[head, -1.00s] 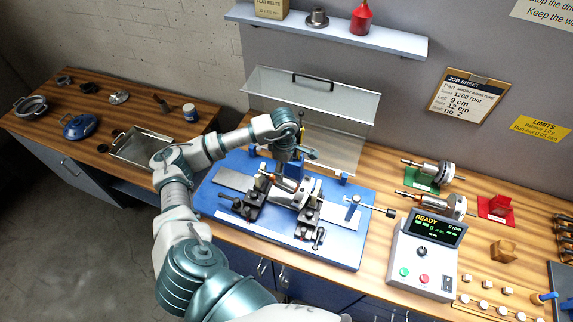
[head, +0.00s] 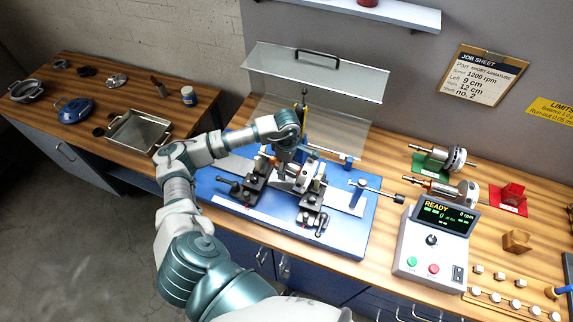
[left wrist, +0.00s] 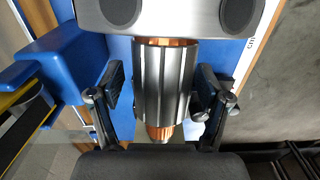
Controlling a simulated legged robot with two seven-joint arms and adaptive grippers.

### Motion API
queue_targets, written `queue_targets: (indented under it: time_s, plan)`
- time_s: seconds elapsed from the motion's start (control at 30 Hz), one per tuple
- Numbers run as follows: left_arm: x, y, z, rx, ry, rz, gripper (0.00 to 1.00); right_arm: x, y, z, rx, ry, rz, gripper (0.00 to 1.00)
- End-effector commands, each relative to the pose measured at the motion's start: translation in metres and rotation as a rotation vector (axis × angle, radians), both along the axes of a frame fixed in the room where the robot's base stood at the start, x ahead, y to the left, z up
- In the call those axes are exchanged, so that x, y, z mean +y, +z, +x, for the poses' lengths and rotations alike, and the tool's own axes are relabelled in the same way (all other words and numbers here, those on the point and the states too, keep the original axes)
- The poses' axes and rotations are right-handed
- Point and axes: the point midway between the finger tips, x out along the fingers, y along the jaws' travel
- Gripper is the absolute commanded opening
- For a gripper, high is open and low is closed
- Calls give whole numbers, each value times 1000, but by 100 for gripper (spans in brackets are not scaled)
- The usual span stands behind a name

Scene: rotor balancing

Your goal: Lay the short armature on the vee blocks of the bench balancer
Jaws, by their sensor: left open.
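The armature is a grooved steel cylinder with copper ends. It lies between the fingers of my left gripper (left wrist: 161,98) in the left wrist view (left wrist: 161,75). The fingers are open on both sides, with small gaps to it. In the head view my left gripper (head: 287,157) is low over the bench balancer (head: 345,240), where the arm partly hides the armature. The dark vee block stands (head: 250,187) (head: 313,203) are on the balancer's blue base. Whether the shaft sits in the vees is hidden. My right gripper is not in view.
A clear hinged guard (head: 315,75) stands raised behind the balancer. A control box (head: 435,245) reads READY, 0 rpm. A metal tray (head: 140,135) is on the left bench.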

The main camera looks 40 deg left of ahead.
Motion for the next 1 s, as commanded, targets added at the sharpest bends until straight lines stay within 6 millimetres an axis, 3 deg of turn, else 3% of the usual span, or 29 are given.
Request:
queue_targets:
  time_s: [0.1,0.4,0.67,1.0]
  plan:
    - [-1,1,0,-1,-1,0,75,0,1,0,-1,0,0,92]
    - [0,0,0,-1,-1,-2,0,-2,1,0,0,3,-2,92]
    - [1,10,2,-5,-1,-4,0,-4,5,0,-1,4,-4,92]
    - [-1,43,0,-7,-3,-2,0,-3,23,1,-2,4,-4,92]
